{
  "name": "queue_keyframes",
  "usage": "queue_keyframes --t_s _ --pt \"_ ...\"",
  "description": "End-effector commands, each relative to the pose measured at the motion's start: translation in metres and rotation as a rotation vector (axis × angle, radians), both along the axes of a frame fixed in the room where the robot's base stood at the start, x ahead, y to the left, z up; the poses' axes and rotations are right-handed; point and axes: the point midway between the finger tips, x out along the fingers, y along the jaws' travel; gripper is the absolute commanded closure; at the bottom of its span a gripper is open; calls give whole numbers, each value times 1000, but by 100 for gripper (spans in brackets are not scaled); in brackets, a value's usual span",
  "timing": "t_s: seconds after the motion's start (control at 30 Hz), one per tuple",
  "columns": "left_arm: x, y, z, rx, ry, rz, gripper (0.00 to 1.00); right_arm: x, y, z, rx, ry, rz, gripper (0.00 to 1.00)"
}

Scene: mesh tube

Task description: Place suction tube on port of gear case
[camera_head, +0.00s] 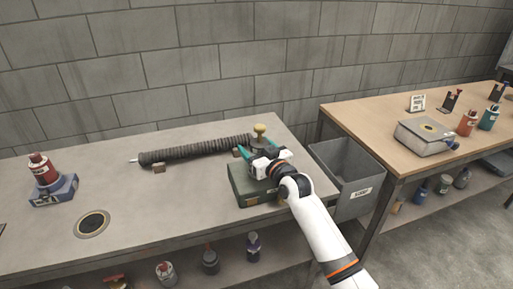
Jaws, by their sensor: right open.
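The suction tube (195,149) is a long dark ribbed hose lying across the grey table, with a thin pale tip at its left end. Its right end reaches the back of the gear case (245,188), a dark green box near the table's right edge. A yellow knob (260,129) stands up just behind my right gripper. My right gripper (256,151), with green fingertips, is over the gear case near the tube's right end, and its fingers are apart. The port and the exact meeting of tube and case are hidden by the gripper. My left gripper is out of view.
A red bottle on a blue base (54,188) stands at the left. A round dark-centred ring (92,223) is at the table's front. A grey bin (347,177) stands between this table and a wooden table (380,120) with bottles. The middle of the grey table is clear.

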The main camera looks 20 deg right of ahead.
Motion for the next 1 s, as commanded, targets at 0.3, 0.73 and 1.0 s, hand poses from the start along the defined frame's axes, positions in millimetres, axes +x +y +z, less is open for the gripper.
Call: queue_keyframes --t_s 0.3,0.73,1.0 --pt "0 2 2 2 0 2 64 -25 -6 2 -1 1 0 29" --pt "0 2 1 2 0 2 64 -106 -25 2 -1 1 0 29" --pt "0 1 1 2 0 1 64 -117 -27 4 0 0 0 29"
